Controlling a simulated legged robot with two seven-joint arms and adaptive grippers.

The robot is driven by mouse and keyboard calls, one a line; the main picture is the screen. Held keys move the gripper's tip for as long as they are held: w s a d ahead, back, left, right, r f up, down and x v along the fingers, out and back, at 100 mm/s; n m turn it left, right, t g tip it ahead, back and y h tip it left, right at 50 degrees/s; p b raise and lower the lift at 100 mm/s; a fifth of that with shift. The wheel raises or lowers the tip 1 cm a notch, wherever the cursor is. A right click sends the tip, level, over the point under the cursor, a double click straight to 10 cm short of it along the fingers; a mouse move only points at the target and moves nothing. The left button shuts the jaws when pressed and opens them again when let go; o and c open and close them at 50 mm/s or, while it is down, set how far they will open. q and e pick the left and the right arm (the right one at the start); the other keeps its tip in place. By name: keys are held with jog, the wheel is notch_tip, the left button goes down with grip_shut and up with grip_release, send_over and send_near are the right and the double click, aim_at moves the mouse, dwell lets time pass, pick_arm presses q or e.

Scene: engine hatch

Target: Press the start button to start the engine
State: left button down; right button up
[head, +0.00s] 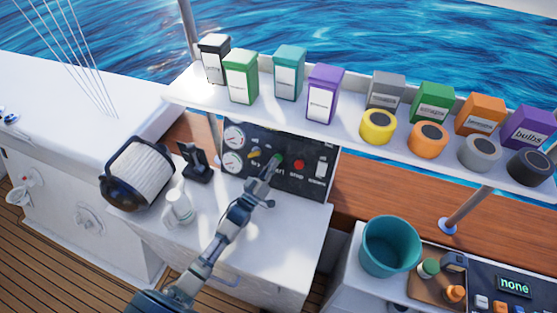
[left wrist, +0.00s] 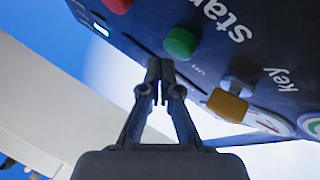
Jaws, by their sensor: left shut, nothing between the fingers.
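The dark control panel (head: 318,150) stands upright at the back of the white counter. Its green start button (head: 277,159) shows just past my left fingertips, between a yellow key (head: 254,154) and a red button (head: 299,165). My left gripper (head: 271,172) is shut and empty, pointing at the panel. The yellow key (left wrist: 228,105) is to the right of the fingers. My right gripper is not in view.
A shelf (head: 190,88) with boxes and round tins overhangs the panel. A teal bucket (head: 390,246) is at the right.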

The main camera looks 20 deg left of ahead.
pick_arm(q)
jog(key=shift+w+d, duration=0.35)
jog(key=shift+d, duration=0.1)
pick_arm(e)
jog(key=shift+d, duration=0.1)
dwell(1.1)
pick_arm(q)
jog(key=shift+a, duration=0.15)
jog(key=shift+a+f, duration=0.1)
jog(key=shift+a, duration=0.15)
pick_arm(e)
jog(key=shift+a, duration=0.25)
